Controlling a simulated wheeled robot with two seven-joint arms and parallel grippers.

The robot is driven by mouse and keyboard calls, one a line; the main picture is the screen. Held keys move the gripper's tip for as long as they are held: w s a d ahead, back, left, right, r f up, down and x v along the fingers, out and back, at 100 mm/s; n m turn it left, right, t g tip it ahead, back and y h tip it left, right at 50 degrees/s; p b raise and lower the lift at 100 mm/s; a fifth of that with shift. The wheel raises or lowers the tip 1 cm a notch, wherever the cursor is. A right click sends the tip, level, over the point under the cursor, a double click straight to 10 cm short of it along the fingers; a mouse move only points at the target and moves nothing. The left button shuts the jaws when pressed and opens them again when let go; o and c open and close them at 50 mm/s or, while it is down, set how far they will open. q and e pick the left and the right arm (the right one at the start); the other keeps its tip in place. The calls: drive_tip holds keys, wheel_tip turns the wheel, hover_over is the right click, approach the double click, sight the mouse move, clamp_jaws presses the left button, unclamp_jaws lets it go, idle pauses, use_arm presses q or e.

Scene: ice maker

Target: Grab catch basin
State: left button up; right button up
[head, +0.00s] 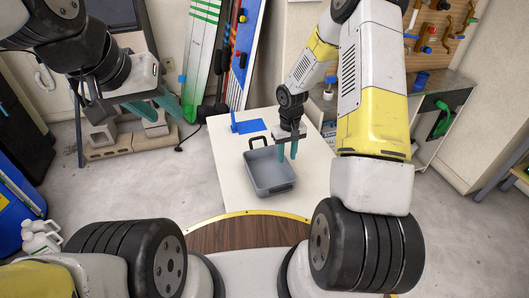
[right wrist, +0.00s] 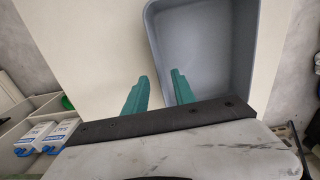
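The catch basin, a grey rectangular tub (head: 262,183) with a black handle at its far side, rests on a white table. It also shows in the right wrist view (right wrist: 207,45). My right gripper (head: 287,152) is at the basin's far right rim, pointing down. In the right wrist view its two teal fingers (right wrist: 159,82) are apart, one over the basin and one outside its wall. Whether they touch the wall is unclear. My left gripper (head: 176,112) is open and empty, up and left of the table, away from the basin.
The white table (head: 232,163) has free room left of the basin. A blue flat object (head: 250,127) lies behind it. Concrete blocks (head: 125,137) stand at the left, white jugs (head: 40,237) at the lower left, and a shelf (head: 440,110) at the right.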

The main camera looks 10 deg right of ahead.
sight(287, 162)
wheel_tip(287, 162, down, 4)
drive_tip(key=shift+r, duration=0.15)
drive_tip(key=shift+s, duration=0.1)
clamp_jaws()
idle(1.3)
